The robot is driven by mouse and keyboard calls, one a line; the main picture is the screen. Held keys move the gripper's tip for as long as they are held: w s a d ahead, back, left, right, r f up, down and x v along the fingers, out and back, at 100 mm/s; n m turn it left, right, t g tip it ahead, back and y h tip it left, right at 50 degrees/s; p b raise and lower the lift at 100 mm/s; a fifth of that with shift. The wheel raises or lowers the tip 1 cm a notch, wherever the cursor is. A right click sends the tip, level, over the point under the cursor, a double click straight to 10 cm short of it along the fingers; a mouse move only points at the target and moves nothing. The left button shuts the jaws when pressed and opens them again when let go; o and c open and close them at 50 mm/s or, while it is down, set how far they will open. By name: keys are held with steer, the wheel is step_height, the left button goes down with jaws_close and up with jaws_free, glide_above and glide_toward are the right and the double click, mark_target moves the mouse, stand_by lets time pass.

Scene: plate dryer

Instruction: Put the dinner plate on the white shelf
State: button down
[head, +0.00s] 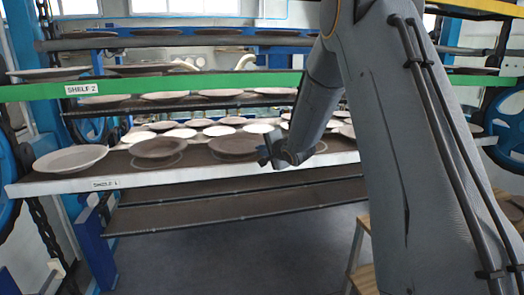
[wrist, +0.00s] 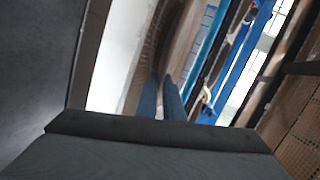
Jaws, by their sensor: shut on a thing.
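The white shelf (head: 130,182) is the long white-fronted board labelled as a shelf, low on the rack in the head view. Its white front also shows in the wrist view (wrist: 116,50). A round brown dinner plate (head: 232,145) is level, at or just above this shelf, right of the other front plates. My gripper (head: 265,154) is at its right edge. In the wrist view my two blue fingers (wrist: 160,103) are close together on the brown plate's rim (wrist: 150,55). I cannot tell whether the plate touches the shelf.
A cream plate (head: 70,159) and another brown plate (head: 158,147) stand left on the same shelf, with several smaller plates behind. A green-fronted shelf (head: 200,83) is above. Blue frame parts and chains flank the rack. A wooden stand (head: 363,275) is at lower right.

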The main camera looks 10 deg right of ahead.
steer(key=c, duration=2.2)
jaws_free()
steer(key=shift+s+r, duration=0.15)
steer(key=b+v, duration=0.2)
steer(key=v, duration=1)
steer(key=s+a+f+n+g+h, duration=0.1)
steer(key=s+f+n+g, duration=0.3)
steer(key=s, duration=0.7)
steer(key=s+a+f+n+g+h, duration=0.1)
steer(key=s+a+f+n+g, duration=0.1)
steer(key=s+f+n+g, duration=0.2)
steer(key=s+a+f+n+g+h, duration=0.1)
steer(key=s+f+n+g, duration=0.3)
steer(key=s, duration=1.4)
steer(key=shift+s+a+f+n, duration=0.15)
steer(key=shift+f+n, duration=0.2)
steer(key=shift+f, duration=0.4)
steer(key=shift+w+a+f+n, duration=0.15)
steer(key=shift+f+n, duration=0.15)
steer(key=shift+f, duration=0.45)
steer(key=shift+s+a+f+n, duration=0.15)
steer(key=shift+f+n, duration=0.2)
steer(key=shift+f, duration=0.4)
